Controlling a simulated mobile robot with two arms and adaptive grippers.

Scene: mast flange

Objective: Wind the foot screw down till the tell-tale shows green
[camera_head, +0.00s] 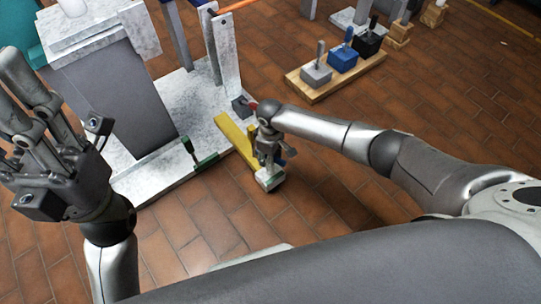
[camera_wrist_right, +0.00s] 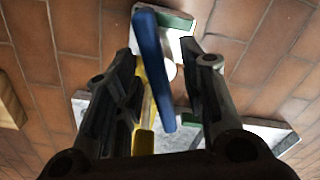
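A blue bar (camera_wrist_right: 157,75), apparently the foot screw's handle, lies lengthwise between the fingers of my right gripper (camera_wrist_right: 160,85) in the right wrist view. Gaps show on both sides of the bar, so the gripper is open around it. In the head view my right gripper (camera_head: 268,150) points down beside a yellow beam (camera_head: 237,138) and hides most of the screw. Below it is a pale block with a green patch (camera_head: 270,179); I cannot tell whether this is the tell-tale. My left gripper (camera_head: 20,88) is raised at the left, empty, fingers apart.
A pale base plate (camera_head: 160,187) carries a grey column (camera_head: 112,95) and a green clamp-like piece (camera_head: 205,160). At the upper right, a wooden board (camera_head: 335,79) holds grey, blue and black lever boxes. Brick floor right of the plate is largely clear.

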